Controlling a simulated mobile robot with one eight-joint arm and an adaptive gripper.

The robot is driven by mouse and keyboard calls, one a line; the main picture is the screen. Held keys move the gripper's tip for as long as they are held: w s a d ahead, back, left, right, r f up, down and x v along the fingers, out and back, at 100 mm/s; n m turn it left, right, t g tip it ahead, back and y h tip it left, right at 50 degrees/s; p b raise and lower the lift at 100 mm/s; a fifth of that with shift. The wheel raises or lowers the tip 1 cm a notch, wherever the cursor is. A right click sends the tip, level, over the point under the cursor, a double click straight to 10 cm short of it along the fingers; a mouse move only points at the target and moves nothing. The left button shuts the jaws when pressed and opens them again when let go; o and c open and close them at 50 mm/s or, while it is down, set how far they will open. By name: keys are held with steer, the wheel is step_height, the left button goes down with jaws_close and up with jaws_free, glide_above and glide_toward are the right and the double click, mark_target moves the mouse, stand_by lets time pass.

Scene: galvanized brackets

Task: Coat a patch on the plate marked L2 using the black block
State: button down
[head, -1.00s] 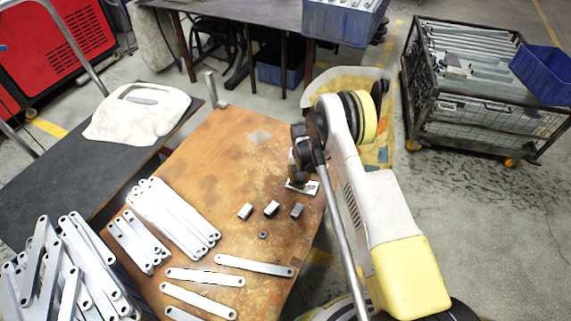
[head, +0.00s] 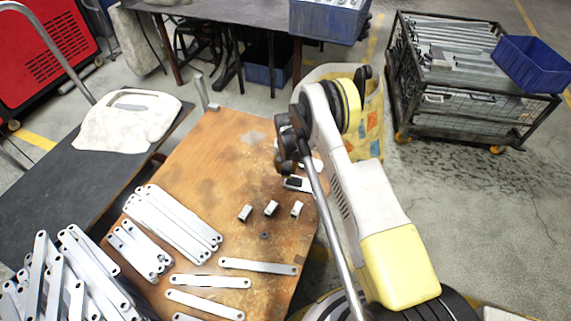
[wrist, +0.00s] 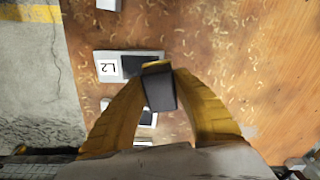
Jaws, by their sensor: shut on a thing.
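My gripper (wrist: 160,72) has yellow fingers shut on the black block (wrist: 160,93), which it holds upright in the wrist view. The plate marked L2 (wrist: 107,66) is pale, lies flat on the table, and has its label at the left and a dark area beside it. The block overlaps the right end of this plate in the picture; I cannot tell whether they touch. In the head view a pale plate with a dark area (head: 299,185) lies below my wrist. Its label is not readable there, and the fingertips are hidden.
The brown table (head: 215,150) also holds small metal blocks (head: 271,208) and galvanized bars (head: 205,281). A wire cart (head: 460,110) stands at the back right.

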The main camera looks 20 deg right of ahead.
mark_target(286, 166)
steer(key=shift+r+p, duration=0.45)
steer(key=shift+r, duration=1.15)
